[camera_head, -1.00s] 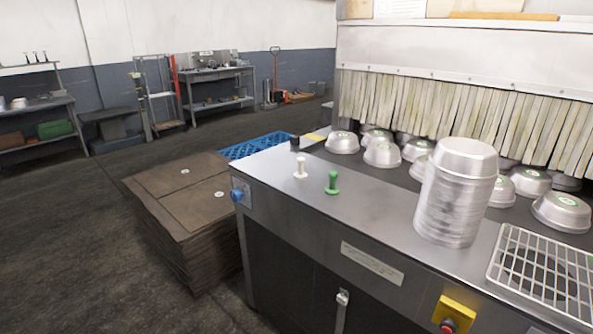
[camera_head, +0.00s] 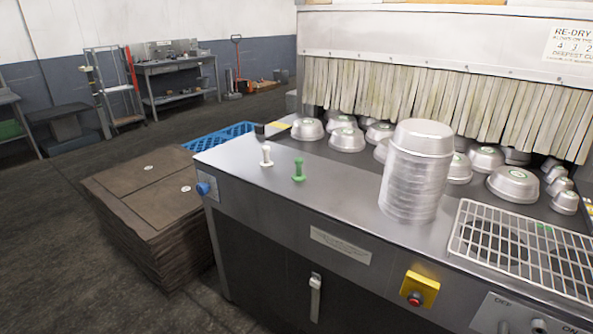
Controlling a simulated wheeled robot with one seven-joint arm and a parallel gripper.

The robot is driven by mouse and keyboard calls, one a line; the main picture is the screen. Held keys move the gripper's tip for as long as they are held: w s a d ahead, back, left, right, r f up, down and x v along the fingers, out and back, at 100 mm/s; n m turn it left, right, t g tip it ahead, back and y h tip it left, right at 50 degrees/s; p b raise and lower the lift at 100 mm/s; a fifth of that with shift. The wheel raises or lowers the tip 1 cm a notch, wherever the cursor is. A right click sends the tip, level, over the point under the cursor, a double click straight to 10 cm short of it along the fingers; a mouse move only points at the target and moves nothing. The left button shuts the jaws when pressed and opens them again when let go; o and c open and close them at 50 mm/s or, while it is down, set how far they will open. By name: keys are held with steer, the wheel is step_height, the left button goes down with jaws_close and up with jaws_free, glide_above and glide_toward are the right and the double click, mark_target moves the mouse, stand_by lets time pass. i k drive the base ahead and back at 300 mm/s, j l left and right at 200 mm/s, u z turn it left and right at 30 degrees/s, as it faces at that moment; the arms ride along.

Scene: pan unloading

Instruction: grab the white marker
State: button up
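The white marker (camera_head: 266,155) stands upright on the steel machine top (camera_head: 330,190), near its left end. It is a small peg with a knob-like top and a wider foot. A green marker (camera_head: 299,170) of like shape stands to its right and a little nearer. Nothing touches the white marker. My gripper is not in view.
A tall stack of metal pans (camera_head: 416,175) stands right of the markers. Several loose pans (camera_head: 345,140) lie behind, before a strip curtain (camera_head: 400,95). A wire rack (camera_head: 520,250) lies at right. Brown stacked sheets (camera_head: 145,205) and a blue crate (camera_head: 222,138) stand left.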

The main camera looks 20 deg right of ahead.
mark_target(266, 163)
steer(key=i+j+z, duration=0.5)
steer(key=i+j, duration=1.4)
